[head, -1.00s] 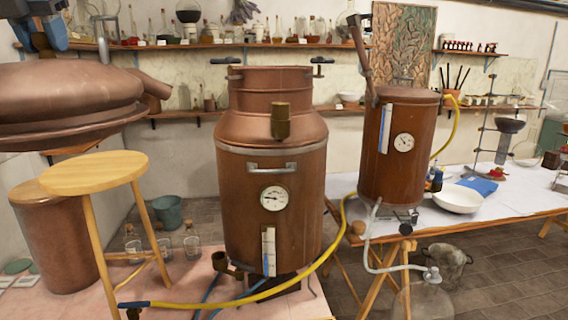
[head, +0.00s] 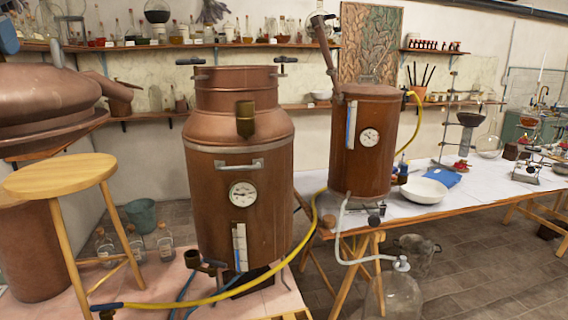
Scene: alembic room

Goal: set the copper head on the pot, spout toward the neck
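The copper head (head: 45,92) is a wide, rounded copper piece at the left edge, partly cut off. Its short spout (head: 118,92) points right. It shows above and behind the stool's seat; I cannot tell what bears it. The copper pot (head: 240,185) stands upright in the middle, its collar (head: 237,90) uncovered, with a gauge and clamps. The neck (head: 325,50) is a slanting copper pipe above the smaller copper vessel (head: 365,140) on the right. Part of my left gripper (head: 6,36) shows at the top left; its fingertips are not clear. My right gripper is out of view.
A wooden stool (head: 62,176) stands left of the pot. A yellow hose (head: 235,290) crosses in front of the pot. A white-topped table (head: 480,200) holds a bowl (head: 422,191) and glassware. A glass jar (head: 392,297) stands low in front. Shelves line the wall.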

